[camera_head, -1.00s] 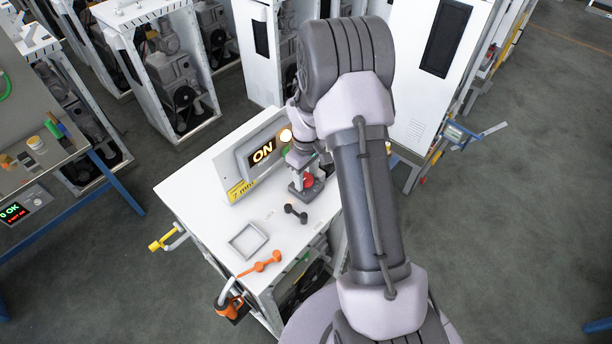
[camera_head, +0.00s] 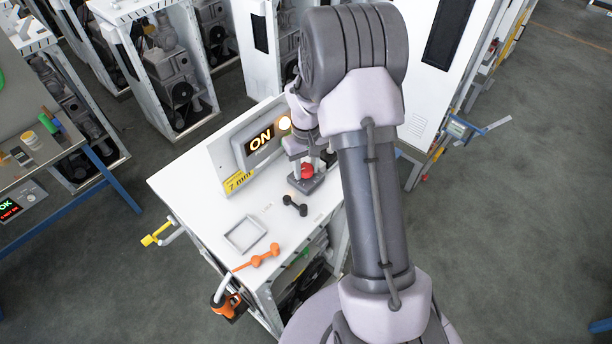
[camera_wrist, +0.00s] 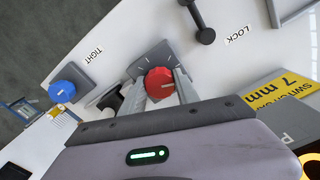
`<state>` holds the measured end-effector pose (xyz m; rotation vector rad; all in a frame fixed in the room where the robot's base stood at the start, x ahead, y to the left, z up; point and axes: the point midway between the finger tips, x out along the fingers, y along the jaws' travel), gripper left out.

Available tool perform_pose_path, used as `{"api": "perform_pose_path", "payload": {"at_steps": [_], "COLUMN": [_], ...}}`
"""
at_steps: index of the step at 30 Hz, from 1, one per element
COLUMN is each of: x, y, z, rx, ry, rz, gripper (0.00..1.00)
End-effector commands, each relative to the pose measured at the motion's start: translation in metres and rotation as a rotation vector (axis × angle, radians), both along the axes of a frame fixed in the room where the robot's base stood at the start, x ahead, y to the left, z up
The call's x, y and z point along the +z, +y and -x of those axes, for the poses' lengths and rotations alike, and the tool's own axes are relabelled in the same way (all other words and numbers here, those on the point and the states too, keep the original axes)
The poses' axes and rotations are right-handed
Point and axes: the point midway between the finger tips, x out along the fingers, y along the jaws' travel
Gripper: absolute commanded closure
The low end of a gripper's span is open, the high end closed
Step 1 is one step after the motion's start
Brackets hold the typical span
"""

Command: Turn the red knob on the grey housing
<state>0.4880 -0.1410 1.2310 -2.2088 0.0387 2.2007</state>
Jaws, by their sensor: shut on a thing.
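The red knob (camera_wrist: 160,84) sits on the grey housing (camera_wrist: 150,58) on the white cabinet top. A white line marks the knob's face. My gripper (camera_wrist: 163,86) is shut on the knob, with one finger on each side of it. In the head view the red knob (camera_head: 307,171) shows below my wrist, on the grey housing (camera_head: 306,184). My arm hides part of the area around it.
A lit panel (camera_head: 262,142) reading ON stands behind the knob, with a yellow 7 mm label. A black handle (camera_head: 295,205), an empty grey tray (camera_head: 245,234) and an orange tool (camera_head: 258,257) lie in front. A blue knob (camera_wrist: 70,84) marked TIGHT is nearby.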

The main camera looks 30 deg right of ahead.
Motion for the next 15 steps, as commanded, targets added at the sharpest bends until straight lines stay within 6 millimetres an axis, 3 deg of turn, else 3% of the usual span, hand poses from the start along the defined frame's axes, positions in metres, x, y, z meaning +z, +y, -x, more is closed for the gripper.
{"api": "perform_pose_path", "payload": {"at_steps": [11,12,15], "x": [0.0005,0.0006,0.0005], "y": [0.0003,0.0003,0.0003], "z": [0.0011,0.0010,0.0010], "rx": [-0.074,-0.074,-0.073], "ry": [0.003,0.003,0.003], "rz": [-0.001,-0.001,-0.001], "gripper": [1.00,0.55,0.54]}}
